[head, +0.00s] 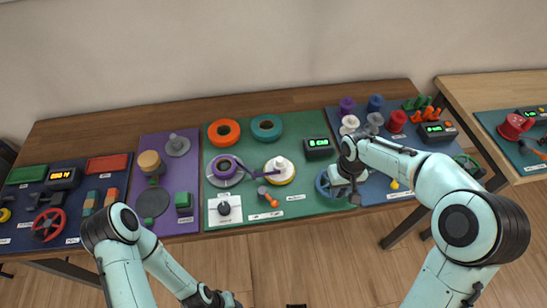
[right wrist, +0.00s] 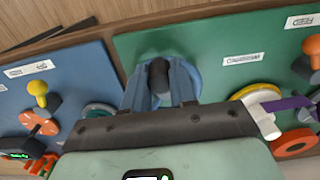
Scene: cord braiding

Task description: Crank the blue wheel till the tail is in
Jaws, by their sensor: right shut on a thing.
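The blue wheel (head: 321,184) is on the right part of the green mat, mostly hidden by my right gripper (head: 347,190). In the right wrist view, my right gripper (right wrist: 159,88) is shut on the wheel's dark handle (right wrist: 158,75), with blue rim (right wrist: 192,76) showing around it. A purple tail (head: 247,172) runs from the purple spool (head: 223,168) to the white-topped reel with a yellow rim (head: 281,172). The tail also shows in the right wrist view (right wrist: 293,103). My left gripper (head: 218,299) is at the bottom edge, away from the mats; its fingers are unclear.
A small display (head: 319,148) with green digits stands behind the wheel. Orange (head: 224,131) and teal (head: 267,127) rings lie at the back. An orange-handled lever (head: 268,196) is left of the wheel. Several spools and a blue mat (head: 371,196) are to the right.

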